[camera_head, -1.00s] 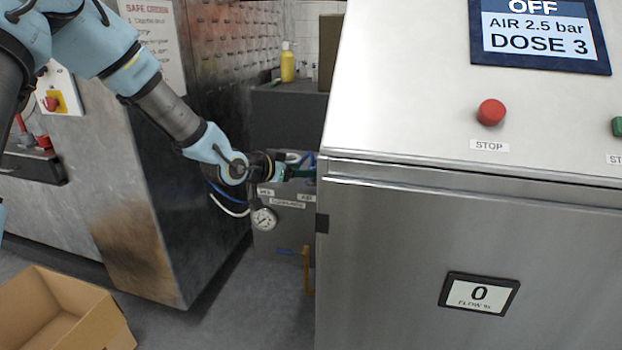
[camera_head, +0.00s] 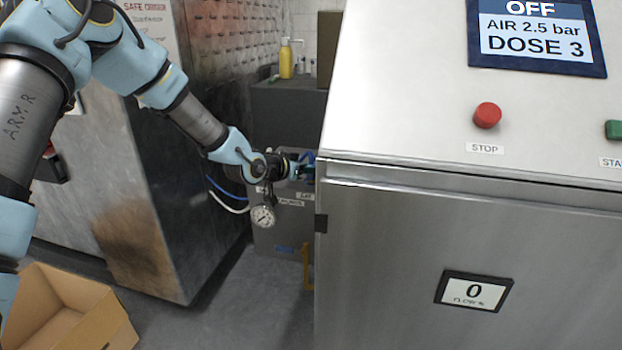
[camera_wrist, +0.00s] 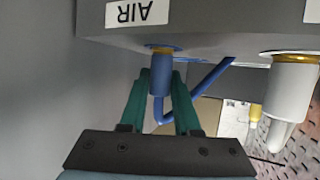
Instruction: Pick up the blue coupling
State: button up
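The blue coupling (camera_wrist: 159,75) hangs under the grey box with the AIR label in the wrist view, below a brass-coloured collar. A blue hose loops from its lower end up to the right. My gripper (camera_wrist: 161,76) has its green fingers on the left and right of the coupling, with the tips close to its sides. I cannot tell whether they press on it. In the head view my gripper (camera_head: 304,171) is at the grey box, by the left edge of the steel cabinet; the coupling is not clear there.
The steel cabinet (camera_head: 420,255) stands close on the right. A pressure gauge (camera_head: 263,215) hangs below my wrist. A white fitting (camera_wrist: 289,90) sits right of the coupling. An open cardboard box (camera_head: 75,310) is on the floor at left. A yellow bottle (camera_head: 286,62) stands behind.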

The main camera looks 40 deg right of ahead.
grip_shut()
dwell(0.3)
